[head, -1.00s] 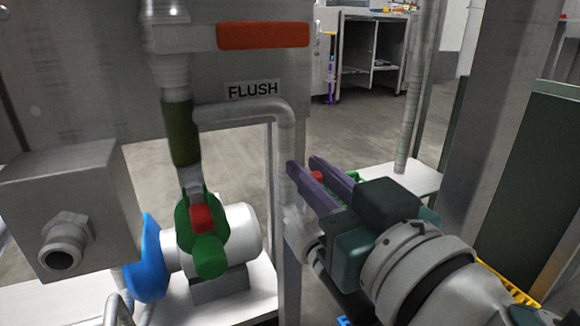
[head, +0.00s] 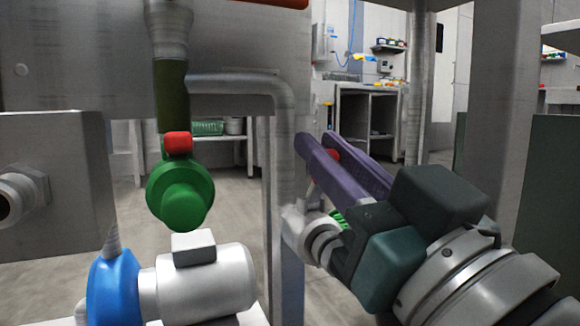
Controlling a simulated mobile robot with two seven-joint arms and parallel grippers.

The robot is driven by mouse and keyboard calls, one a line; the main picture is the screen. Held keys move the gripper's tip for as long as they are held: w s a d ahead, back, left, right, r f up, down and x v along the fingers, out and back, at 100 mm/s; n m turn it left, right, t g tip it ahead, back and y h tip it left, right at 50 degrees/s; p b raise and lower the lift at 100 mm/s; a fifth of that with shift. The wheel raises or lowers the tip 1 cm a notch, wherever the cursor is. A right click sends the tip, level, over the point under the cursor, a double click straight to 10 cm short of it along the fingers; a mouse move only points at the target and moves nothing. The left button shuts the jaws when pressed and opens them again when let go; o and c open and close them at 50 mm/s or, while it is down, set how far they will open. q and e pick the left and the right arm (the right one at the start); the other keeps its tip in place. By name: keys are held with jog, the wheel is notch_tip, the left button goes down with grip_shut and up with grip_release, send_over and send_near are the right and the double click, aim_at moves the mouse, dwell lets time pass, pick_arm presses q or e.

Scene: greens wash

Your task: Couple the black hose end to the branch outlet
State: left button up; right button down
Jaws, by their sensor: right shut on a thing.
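My right gripper (head: 318,150) comes in from the lower right, its two purple fingers pointing up and left. It is shut on a small red part (head: 333,155) that shows between the fingers. A green piece (head: 341,218) shows behind and below them; the fingers hide most of both. A grey pipe (head: 284,150) bends down to the left of the fingers. A silver fitting (head: 322,240) sits near its lower part, close to my gripper; I cannot tell if it is the branch outlet. I cannot make out the black hose end. My left gripper is not in view.
A green valve (head: 180,195) with a red part (head: 178,144) is at left, above a white motor (head: 205,283) with a blue housing (head: 113,288). A grey box with a threaded outlet (head: 18,196) is far left. Steel posts (head: 497,110) stand at right.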

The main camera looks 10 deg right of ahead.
jog(key=c, duration=0.8)
grip_release()
jog(key=p+v, duration=0.2)
jog(key=v, duration=0.6)
jog(key=shift+s+d, duration=0.1)
jog(key=shift+s, duration=0.2)
jog(key=shift+s+d+f, duration=0.2)
jog(key=shift+s+f, duration=0.15)
jog(key=shift+s, duration=0.2)
jog(key=shift+r, duration=0.1)
